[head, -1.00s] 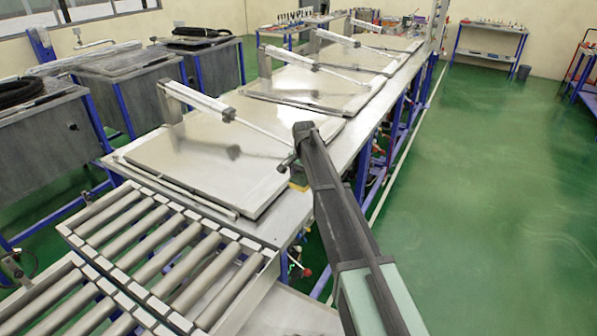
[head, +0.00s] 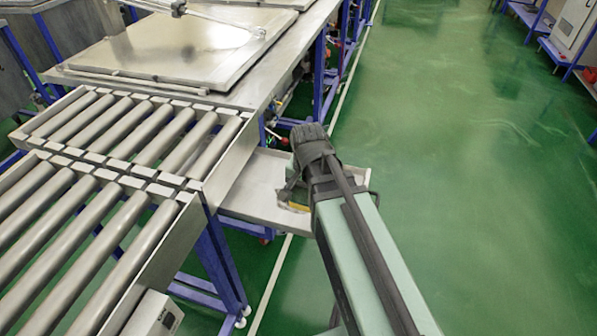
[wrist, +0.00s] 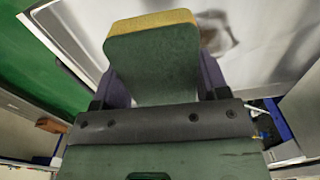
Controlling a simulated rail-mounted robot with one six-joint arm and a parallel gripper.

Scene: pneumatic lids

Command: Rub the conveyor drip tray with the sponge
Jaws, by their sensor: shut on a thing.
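The conveyor drip tray (head: 250,168) is a shallow metal tray with a low rim, beside the roller conveyor. Its bright surface also fills the upper right of the wrist view (wrist: 276,35). The sponge (wrist: 152,55) has a yellow layer and a dark green layer. My gripper (wrist: 160,78) is shut on it, with a purple finger at each side. In the head view my gripper (head: 288,196) is over the tray, and a small yellow part of the sponge (head: 299,207) shows. My arm hides part of the tray. I cannot tell whether the sponge touches it.
The roller conveyor (head: 110,165) rises on blue legs left of the tray. A metal bench with a flat lid (head: 165,50) stands behind. A small grey box (head: 152,315) is at the conveyor's near side. The green floor (head: 450,180) to the right is clear.

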